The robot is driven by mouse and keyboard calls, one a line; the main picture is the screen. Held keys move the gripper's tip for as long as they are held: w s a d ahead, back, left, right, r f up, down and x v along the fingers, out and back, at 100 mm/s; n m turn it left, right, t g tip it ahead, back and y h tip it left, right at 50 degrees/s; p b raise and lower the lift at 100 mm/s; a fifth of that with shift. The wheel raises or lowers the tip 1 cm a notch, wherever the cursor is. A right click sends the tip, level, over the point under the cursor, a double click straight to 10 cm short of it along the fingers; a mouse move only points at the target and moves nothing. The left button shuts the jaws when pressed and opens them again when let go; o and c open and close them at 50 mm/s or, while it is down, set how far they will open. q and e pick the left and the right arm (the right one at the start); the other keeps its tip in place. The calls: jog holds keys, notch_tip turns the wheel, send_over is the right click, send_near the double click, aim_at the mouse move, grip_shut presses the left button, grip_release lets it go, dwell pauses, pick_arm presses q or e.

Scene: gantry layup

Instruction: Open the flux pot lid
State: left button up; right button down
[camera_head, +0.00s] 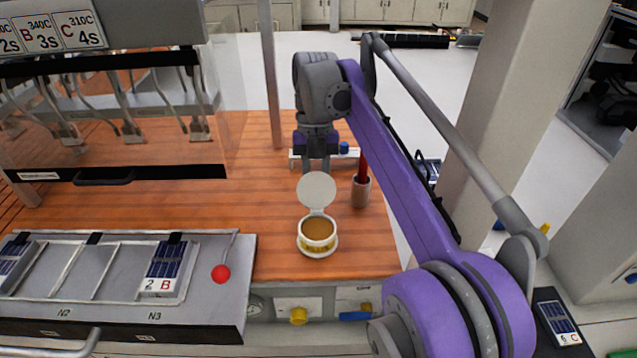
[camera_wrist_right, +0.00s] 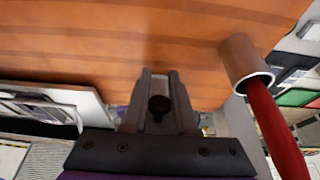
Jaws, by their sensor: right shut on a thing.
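The flux pot (camera_head: 318,245) is a small pale round pot with amber contents, standing on the wooden bench. Its round white lid (camera_head: 316,188) is open and stands upright at the pot's back edge. My right gripper (camera_head: 319,168) is right behind the lid's upper part, pointing down. In the right wrist view the two fingers (camera_wrist_right: 159,100) are closed on a small dark knob (camera_wrist_right: 158,104), which looks like the lid's knob. The lid hides the fingertips in the head view. My left gripper is not in view.
A cup (camera_head: 361,192) with a red-handled tool stands right of the pot; it also shows in the wrist view (camera_wrist_right: 240,62). A metal tray fixture (camera_head: 215,300) with a red ball-ended lever (camera_head: 221,273) is at left. A clear guard (camera_head: 225,95) hangs behind it.

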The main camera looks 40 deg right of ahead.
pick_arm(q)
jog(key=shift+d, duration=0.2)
pick_arm(e)
jog(key=shift+f, duration=0.15)
jog(key=c, duration=0.7)
grip_release()
jog(key=shift+s, duration=0.1)
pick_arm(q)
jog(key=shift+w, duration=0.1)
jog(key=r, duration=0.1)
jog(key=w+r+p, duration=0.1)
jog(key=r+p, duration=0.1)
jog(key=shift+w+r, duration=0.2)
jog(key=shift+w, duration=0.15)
pick_arm(e)
jog(key=v, duration=1.1)
jog(key=shift+w, duration=0.2)
jog(key=shift+s+f, duration=0.1)
jog(key=shift+f, duration=0.05)
